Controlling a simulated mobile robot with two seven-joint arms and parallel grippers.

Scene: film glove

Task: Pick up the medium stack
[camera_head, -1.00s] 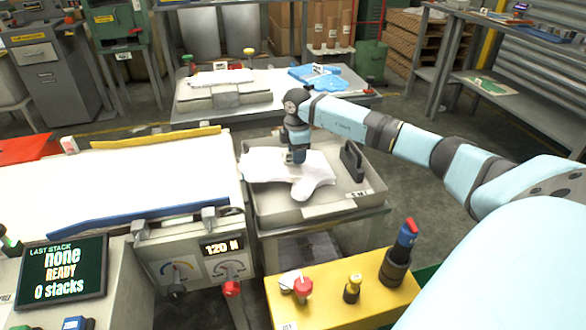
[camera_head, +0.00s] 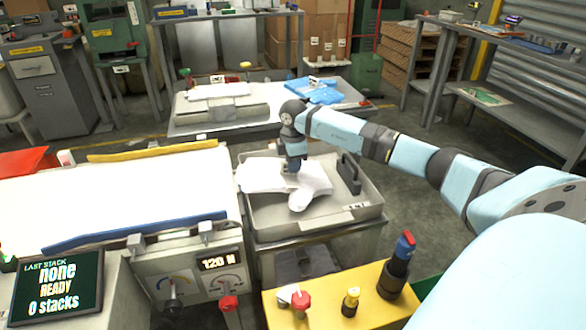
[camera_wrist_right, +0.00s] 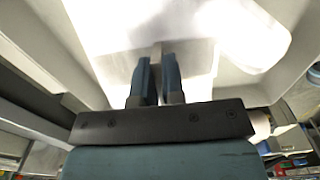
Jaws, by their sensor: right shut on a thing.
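A white stack of thin film gloves (camera_head: 313,178) lies in a grey tray (camera_head: 330,225) in the head view, with a rounded lobe toward the front. My right gripper (camera_head: 290,171) reaches down onto the stack's middle and is shut on it. In the right wrist view, the two dark fingers (camera_wrist_right: 158,75) are close together against the white stack (camera_wrist_right: 120,25); glare hides the exact grip. I cannot tell whether the stack is lifted clear of the tray. My left gripper is not in view.
A black handle-shaped piece (camera_head: 349,173) stands in the tray, right of the stack. A white-topped machine bed (camera_head: 130,195) is at left. A yellow control box (camera_head: 325,310) stands in front. A back table (camera_head: 200,125) holds a flat white pile and a blue bundle (camera_head: 315,90).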

